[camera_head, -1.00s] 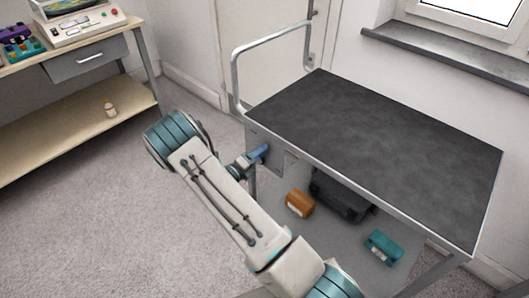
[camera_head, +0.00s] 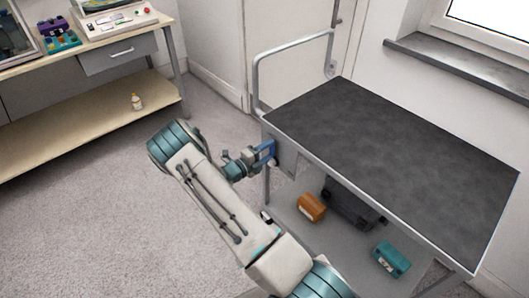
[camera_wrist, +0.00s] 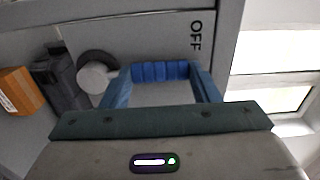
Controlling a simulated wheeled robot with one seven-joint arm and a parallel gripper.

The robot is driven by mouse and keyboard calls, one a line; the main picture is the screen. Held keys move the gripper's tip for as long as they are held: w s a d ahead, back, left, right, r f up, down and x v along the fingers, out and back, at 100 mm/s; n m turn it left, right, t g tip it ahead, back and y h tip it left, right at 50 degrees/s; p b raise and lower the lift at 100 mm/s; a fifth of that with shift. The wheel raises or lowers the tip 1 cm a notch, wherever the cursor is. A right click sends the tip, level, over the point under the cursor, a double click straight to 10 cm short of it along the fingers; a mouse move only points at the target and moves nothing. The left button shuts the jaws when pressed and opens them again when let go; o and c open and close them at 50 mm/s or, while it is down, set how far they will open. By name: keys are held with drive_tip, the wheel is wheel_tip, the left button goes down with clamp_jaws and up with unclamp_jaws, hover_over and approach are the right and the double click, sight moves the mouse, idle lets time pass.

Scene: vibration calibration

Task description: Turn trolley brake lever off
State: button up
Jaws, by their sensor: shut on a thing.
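The trolley (camera_head: 400,150) has a dark top and a grey end panel. In the wrist view the panel carries a black OFF label (camera_wrist: 195,37). A round light-grey knob with a dark ring, seemingly part of the brake lever (camera_wrist: 95,77), shows left of my fingers. My gripper (camera_head: 264,153) is at the trolley's near left corner, against the end panel. In the wrist view its blue fingers (camera_wrist: 160,72) are in front of the panel, just below and left of OFF.
The lower shelf (camera_head: 325,245) holds an orange box (camera_head: 311,207), a dark case (camera_head: 348,205) and a teal box (camera_head: 390,259). A workbench (camera_head: 90,125) with a small bottle (camera_head: 136,101) stands at the left. Carpet between bench and trolley is clear.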

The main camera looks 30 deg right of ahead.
drive_tip(key=o, duration=1.4)
drive_tip(key=shift+a, duration=0.1)
drive_tip(key=v, duration=1.3)
drive_tip(key=shift+a, duration=0.3)
drive_tip(key=shift+s, duration=0.2)
